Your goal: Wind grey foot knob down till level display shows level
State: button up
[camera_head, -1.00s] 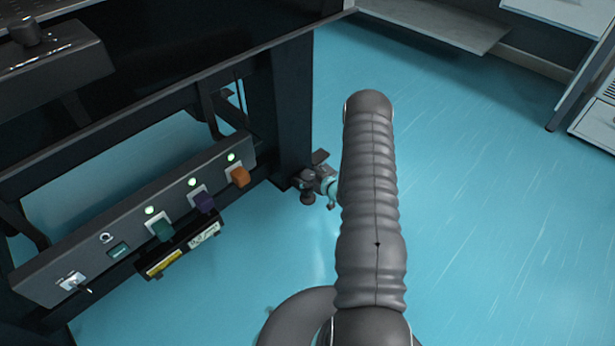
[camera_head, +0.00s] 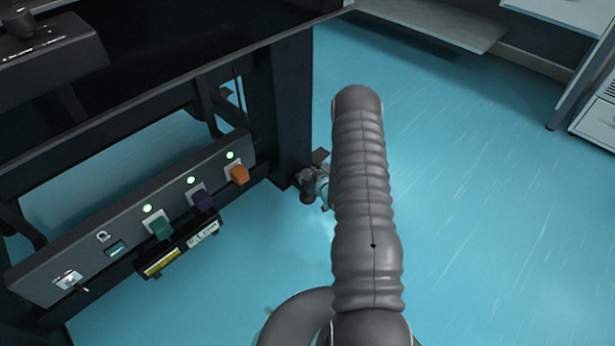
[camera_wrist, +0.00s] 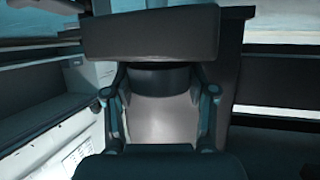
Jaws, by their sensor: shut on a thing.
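The foot knob (camera_wrist: 160,78) shows as a dark grey cylinder in the wrist view. The two fingers of my gripper (camera_wrist: 160,95) stand on either side of it and are shut on it. A broad grey block hides what is above the knob. In the head view my gripper (camera_head: 311,186) is at the foot of the black table leg (camera_head: 283,110), partly hidden behind my arm. The knob cannot be made out there. A small teal display (camera_head: 117,249) sits on the grey panel at the left; its reading is too small to tell.
The grey panel (camera_head: 50,284) under the black table carries green lights and teal, purple and orange switches (camera_head: 238,174). A label plate (camera_head: 180,248) hangs below it. Blue floor (camera_head: 480,220) is clear to the right. A white cabinet (camera_head: 597,125) stands at the far right.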

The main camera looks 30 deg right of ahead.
jog(key=shift+w+m+h, duration=0.1)
jog(key=shift+m+h, duration=0.4)
jog(key=shift+h, duration=0.1)
jog(key=o, duration=1.2)
jog(key=shift+s+r, duration=0.25)
jog(key=shift+s, duration=0.4)
jog(key=v, duration=1)
jog(key=shift+s+a+r, duration=0.1)
jog(key=shift+s+r, duration=0.05)
jog(key=shift+s, duration=0.2)
